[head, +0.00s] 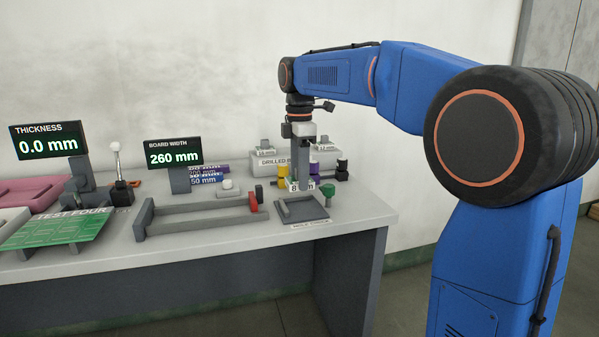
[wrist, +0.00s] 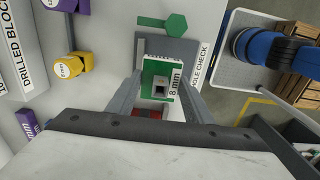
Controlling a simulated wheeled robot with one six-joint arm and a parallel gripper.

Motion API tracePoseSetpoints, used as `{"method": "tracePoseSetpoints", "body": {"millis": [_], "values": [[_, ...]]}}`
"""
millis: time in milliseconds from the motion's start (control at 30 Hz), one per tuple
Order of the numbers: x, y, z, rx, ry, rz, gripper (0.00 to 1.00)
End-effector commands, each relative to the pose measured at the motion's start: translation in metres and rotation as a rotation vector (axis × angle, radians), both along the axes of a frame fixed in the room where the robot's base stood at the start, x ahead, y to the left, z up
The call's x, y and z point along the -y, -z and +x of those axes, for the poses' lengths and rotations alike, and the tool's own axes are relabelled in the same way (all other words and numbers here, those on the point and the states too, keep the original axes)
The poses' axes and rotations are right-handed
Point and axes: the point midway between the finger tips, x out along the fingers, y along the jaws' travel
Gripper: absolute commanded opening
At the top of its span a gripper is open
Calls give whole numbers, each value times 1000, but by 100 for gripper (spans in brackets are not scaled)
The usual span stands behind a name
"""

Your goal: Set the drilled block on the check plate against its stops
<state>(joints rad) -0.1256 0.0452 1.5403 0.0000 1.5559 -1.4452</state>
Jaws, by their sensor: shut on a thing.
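My gripper (head: 299,180) is shut on the drilled block (head: 292,188), a small pale block labelled 8 mm. In the wrist view, my gripper (wrist: 160,98) has one finger on each side of the drilled block (wrist: 150,72). Its top is green there, with a raised grey piece in the middle. The dark check plate (head: 312,211) lies on the table under and in front of the block; its dark surface (wrist: 183,50) shows beside the block in the wrist view. I cannot tell whether the block touches the plate. The stops are not clearly visible behind the block and fingers.
A grey drilled-block rack (head: 272,164) stands at the back. The board-width fixture (head: 190,222) with a red stop is to the left. The table edge is close in front.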

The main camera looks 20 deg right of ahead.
Motion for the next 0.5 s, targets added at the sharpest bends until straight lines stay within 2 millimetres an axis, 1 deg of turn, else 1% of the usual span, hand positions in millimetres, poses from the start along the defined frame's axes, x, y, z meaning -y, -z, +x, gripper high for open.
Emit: {"method": "tracePoseSetpoints", "body": {"millis": [300,500], "values": [[0,30,0,-1,0,0,23],[0,46,0,-1,0,0,23]]}}
